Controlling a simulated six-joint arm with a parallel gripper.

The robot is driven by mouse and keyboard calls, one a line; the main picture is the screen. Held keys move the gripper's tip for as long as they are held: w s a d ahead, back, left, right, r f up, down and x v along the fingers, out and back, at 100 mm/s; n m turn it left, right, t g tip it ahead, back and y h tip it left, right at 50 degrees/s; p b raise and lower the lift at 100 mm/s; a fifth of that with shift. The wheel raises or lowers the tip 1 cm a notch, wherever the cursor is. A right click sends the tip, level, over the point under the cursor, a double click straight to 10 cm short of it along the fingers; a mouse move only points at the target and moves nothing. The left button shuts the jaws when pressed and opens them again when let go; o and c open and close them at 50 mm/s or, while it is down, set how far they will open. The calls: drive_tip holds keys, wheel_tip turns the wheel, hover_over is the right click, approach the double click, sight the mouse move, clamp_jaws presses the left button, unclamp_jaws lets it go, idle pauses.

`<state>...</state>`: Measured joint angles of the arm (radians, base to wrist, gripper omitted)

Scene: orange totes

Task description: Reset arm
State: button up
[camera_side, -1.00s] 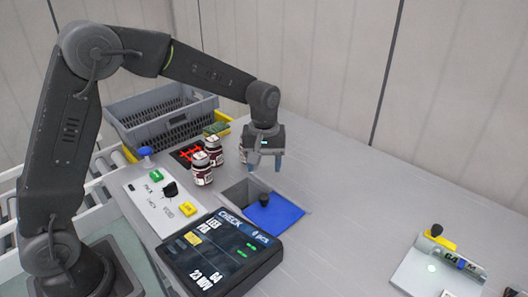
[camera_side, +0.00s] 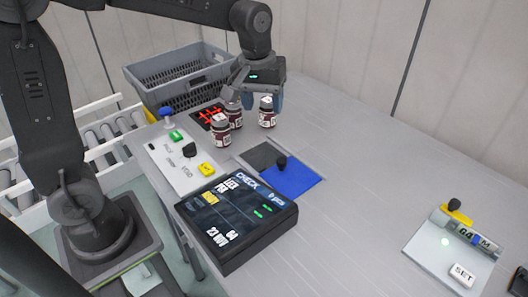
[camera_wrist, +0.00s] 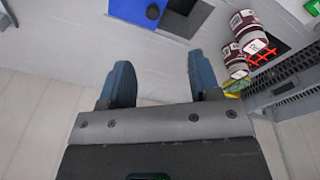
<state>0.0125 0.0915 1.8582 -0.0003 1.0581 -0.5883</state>
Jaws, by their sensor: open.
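My gripper (camera_side: 260,98) is open, with blue fingers, at the back of the table by three dark jars with white lids. One jar (camera_side: 267,112) stands just in front of it. A second jar (camera_side: 233,114) and a third jar (camera_side: 221,131) stand to its left. In the wrist view my gripper (camera_wrist: 162,80) has two spread fingers with nothing between them.
A grey crate (camera_side: 150,90) stands behind left. A button panel (camera_side: 165,165), a red-lit grid (camera_side: 207,117) and a CHECK display (camera_side: 240,222) lie at the left and front. A blue plate (camera_side: 290,182) with a black knob is mid-table. A stamp fixture (camera_side: 440,258) sits right. The right-middle table is clear.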

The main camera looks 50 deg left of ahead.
drive_tip(key=s+r+m+t, duration=0.2)
drive_tip(key=s+m+t, duration=0.2)
drive_tip(key=s, duration=1.4)
drive_tip(key=m, duration=0.2)
drive_tip(key=shift+s+a+m, duration=0.2)
drive_tip(key=shift+m, duration=0.1)
